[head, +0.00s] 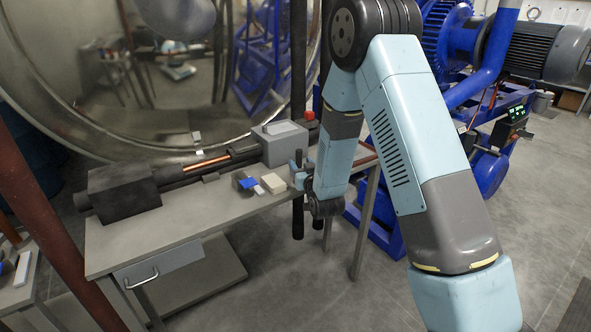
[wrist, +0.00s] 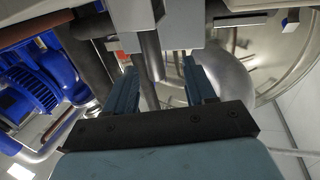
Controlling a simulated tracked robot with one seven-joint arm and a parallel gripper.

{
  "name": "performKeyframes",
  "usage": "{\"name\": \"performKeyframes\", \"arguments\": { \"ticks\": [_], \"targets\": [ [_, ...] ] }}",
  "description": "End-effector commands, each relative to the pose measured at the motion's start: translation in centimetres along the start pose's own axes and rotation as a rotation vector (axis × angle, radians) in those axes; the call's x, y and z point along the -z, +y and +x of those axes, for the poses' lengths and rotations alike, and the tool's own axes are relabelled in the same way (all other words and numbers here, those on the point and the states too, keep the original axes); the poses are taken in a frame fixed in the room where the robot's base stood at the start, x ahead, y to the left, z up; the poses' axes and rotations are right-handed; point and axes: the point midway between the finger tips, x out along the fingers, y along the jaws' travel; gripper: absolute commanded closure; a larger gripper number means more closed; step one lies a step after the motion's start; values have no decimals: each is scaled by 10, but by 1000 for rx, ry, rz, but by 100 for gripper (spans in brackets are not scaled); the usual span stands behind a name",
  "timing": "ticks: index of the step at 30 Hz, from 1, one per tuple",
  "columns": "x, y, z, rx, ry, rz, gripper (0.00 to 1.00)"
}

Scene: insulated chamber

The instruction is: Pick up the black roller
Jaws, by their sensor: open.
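A black upright cylinder (head: 298,219), which looks like the black roller, shows at the near right edge of the workbench (head: 205,215), right beside my gripper (head: 297,177). My gripper partly hides it, and I cannot tell whether the two touch. In the wrist view my gripper (wrist: 162,85) has its two blue fingers apart. A dark grey cylinder (wrist: 151,58) shows in line with the gap between them. I cannot tell whether it lies between the fingers or beyond them, or whether it is the same roller.
On the workbench are a dark block (head: 124,190), a long dark shaft with a copper section (head: 206,164), a grey box (head: 281,143), a cream block (head: 273,184) and small blue pieces. A round metal vessel (head: 80,90) stands behind. Blue machinery (head: 490,172) stands right.

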Motion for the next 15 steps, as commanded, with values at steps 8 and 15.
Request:
{"name": "performKeyframes", "arguments": {
  "ticks": [8, 15],
  "targets": [
    [3, 8, 30, -2, 3, -1, 45],
    [3, 8, 51, 0, 0, -1, 45]
  ]
}}
